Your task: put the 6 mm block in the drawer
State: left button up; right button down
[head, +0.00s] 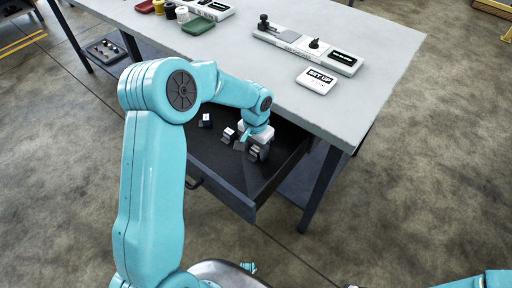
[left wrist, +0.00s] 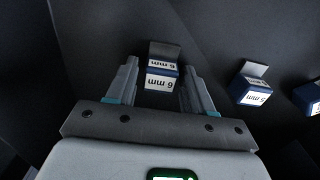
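The 6 mm block (left wrist: 162,72), blue and white with a grey upright plate, is between the fingertips of my left gripper (left wrist: 160,78) in the left wrist view. The fingers are apart, one on each side, with a visible gap on the left; contact on the right is unclear. In the head view my left gripper (head: 257,152) is low inside the open dark drawer (head: 225,180), near its right end, and largely hides the block. The block appears to be down on the drawer floor. My right gripper is not in view; only a bit of that arm shows at lower right.
A 5 mm block (left wrist: 251,88) stands right of my gripper in the left wrist view, with another block (left wrist: 313,97) beyond. Two blocks show in the head view drawer (head: 229,133), (head: 205,121). The grey tabletop (head: 350,110) overhangs behind, carrying a SET UP card (head: 317,79).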

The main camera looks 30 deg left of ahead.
aim_at(256, 148)
pick_arm(q)
jog(key=shift+o, duration=0.6)
jog(key=shift+r, duration=0.15)
jog(key=shift+r, duration=0.3)
notch_tip(256, 148, up, 12)
jog(key=p, duration=0.1)
jog(key=shift+f, duration=0.25)
